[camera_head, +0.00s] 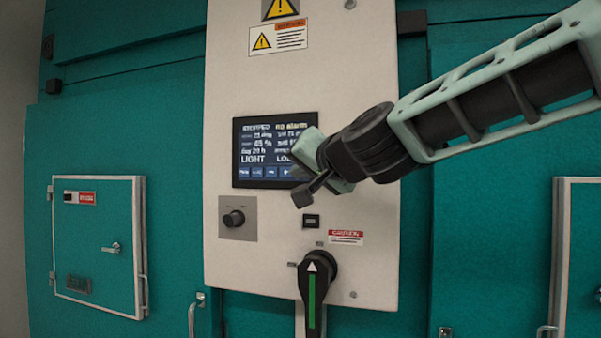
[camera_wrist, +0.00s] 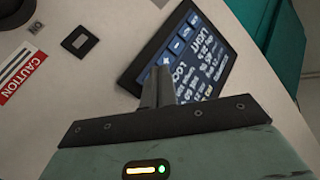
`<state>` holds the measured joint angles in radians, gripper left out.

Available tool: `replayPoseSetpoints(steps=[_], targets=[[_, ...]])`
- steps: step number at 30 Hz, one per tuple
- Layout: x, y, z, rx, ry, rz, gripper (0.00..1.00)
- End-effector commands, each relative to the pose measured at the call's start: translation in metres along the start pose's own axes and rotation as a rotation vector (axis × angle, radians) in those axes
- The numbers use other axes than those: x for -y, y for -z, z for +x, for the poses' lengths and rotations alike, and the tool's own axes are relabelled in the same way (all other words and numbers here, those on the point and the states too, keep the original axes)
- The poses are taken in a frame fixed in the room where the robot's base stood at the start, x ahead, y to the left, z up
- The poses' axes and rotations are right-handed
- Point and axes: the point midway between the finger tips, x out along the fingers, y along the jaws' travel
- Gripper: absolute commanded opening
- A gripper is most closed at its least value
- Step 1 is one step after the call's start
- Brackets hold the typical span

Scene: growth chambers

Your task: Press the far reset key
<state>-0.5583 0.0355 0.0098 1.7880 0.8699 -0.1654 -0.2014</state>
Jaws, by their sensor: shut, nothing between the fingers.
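A black display (camera_head: 262,150) is set in the pale control panel, with white text and a row of blue keys (camera_head: 257,172) along its bottom. In the wrist view the display (camera_wrist: 205,62) shows tilted, its keys (camera_wrist: 179,45) along the left edge. No key reads clearly as reset. A small black framed square (camera_head: 311,221) sits below the display; it also shows in the wrist view (camera_wrist: 81,44). My gripper (camera_head: 303,195) is shut and empty in front of the display's lower right corner. Its fingertips overlap the key row's near end in the wrist view; contact cannot be told.
A black rotary handle (camera_head: 317,275) with a green stripe juts out below. A knob (camera_head: 234,218) on a grey plate is at left. A caution label (camera_head: 346,237) is beside the handle. Teal doors (camera_head: 98,245) flank the panel.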

Motion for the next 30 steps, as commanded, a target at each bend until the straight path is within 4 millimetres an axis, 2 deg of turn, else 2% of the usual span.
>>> replayPoseSetpoints(steps=[7,17,30], targets=[[0.007,-0.005,-0.008,0.000,0.001,0.000,0.00],[0.007,-0.006,-0.009,0.001,0.001,0.000,0.00],[0.028,-0.025,-0.036,0.003,0.001,0.000,0.00]])
